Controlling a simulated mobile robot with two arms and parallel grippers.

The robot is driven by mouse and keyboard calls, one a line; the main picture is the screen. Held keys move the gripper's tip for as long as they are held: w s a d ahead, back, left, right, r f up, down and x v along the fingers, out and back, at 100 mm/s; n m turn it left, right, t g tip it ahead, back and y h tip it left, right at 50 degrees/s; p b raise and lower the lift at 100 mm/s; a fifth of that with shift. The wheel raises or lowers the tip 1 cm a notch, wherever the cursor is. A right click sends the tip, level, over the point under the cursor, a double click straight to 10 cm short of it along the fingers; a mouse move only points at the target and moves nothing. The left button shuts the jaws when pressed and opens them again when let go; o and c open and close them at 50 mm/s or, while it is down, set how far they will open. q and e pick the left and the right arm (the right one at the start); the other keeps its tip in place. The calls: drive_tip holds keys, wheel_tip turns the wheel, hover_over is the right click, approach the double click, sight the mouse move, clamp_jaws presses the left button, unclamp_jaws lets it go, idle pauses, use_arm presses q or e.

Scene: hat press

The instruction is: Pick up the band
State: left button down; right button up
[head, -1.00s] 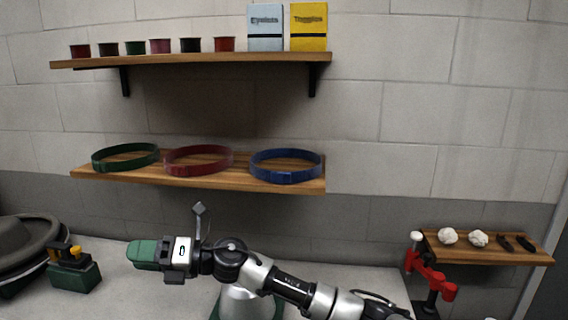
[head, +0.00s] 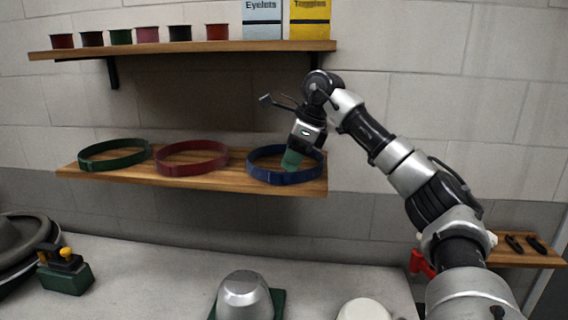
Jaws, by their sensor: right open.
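Three hat bands lie in a row on the lower wooden shelf (head: 215,183): a green band (head: 100,161) at left, a red band (head: 190,168) in the middle and a blue band (head: 268,176) at right. My right gripper (head: 291,160) points down at the blue band, its green fingertips overlapping the inside of the ring and its rear side in the picture. It is open. I cannot tell whether the fingers touch the band. My left gripper is not in view.
An upper shelf (head: 190,48) above holds several small tubs and two boxes. On the bench (head: 150,275) below stand a silver dome (head: 245,297) on a green base, a green and yellow tool (head: 66,272) and a grey hat (head: 20,240) at left. A small side shelf (head: 510,257) is at right.

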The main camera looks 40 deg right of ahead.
sight(284, 173)
drive_tip(key=x, duration=0.2)
drive_tip(key=p+x, duration=0.1)
drive_tip(key=shift+w+f+p, duration=0.3)
drive_tip(key=shift+w+a+f, duration=0.1)
drive_tip(key=shift+f, duration=0.4)
clamp_jaws()
